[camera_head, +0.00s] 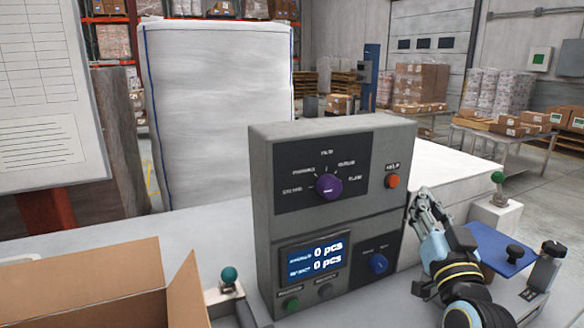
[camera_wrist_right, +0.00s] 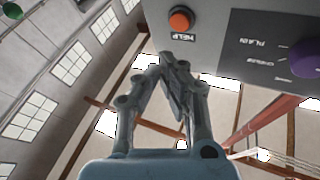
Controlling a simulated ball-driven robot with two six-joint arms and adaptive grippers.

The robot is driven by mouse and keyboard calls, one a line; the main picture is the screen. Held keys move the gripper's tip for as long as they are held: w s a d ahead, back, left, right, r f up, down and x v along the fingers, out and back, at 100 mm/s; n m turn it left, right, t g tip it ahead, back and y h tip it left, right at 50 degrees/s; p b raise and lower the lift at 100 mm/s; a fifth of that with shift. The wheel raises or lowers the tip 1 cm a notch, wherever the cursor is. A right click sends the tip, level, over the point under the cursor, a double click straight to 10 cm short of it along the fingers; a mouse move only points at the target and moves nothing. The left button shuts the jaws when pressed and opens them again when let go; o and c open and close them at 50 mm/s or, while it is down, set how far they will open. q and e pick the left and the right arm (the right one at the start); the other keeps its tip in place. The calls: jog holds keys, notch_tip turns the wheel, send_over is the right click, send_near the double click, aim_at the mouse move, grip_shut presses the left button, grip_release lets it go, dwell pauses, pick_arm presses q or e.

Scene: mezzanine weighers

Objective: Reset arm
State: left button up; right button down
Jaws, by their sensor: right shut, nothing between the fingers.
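My right gripper (camera_head: 424,200) is right of the grey control box (camera_head: 262,190), near its right edge and below the orange HELP button (camera_head: 392,181). In the wrist view the right gripper (camera_wrist_right: 172,62) has its fingertips together, with nothing between them. The HELP button (camera_wrist_right: 180,20) shows above the fingertips there, with a gap in the picture. The purple selector knob (camera_head: 328,187) is on the upper panel. The display (camera_head: 315,258) reads 0 pcs on two lines. My left gripper is not in view.
An open cardboard box (camera_head: 90,268) stands at the lower left. A green-knobbed lever (camera_head: 229,275) is left of the control box. A blue plate (camera_head: 500,248) and another green-knobbed lever (camera_head: 498,178) are at the right. A large white wrapped load (camera_head: 218,100) stands behind.

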jog(key=s+a+f+n+g+y, duration=0.4)
jog(key=s+f+g, duration=0.55)
jog(key=s, duration=0.25)
jog(key=s+d+f+g+h, duration=0.1)
jog(key=s+g, duration=0.3)
jog(key=s, duration=0.6)
jog(key=s+d+f+g+h, duration=0.15)
jog(key=s+g, duration=0.25)
jog(key=s, duration=0.6)
notch_tip(320, 180, down, 33)
jog(key=s+d+g+b, duration=0.2)
jog(key=s+d+b, duration=0.1)
jog(key=b, duration=0.5)
jog(key=s+f+b, duration=0.6)
jog(key=s+f, duration=1.2)
jog(key=f, duration=0.5)
jog(key=shift+s+d+g+y, duration=0.2)
jog(key=shift+d+g+y, duration=0.15)
jog(key=shift+g, duration=0.1)
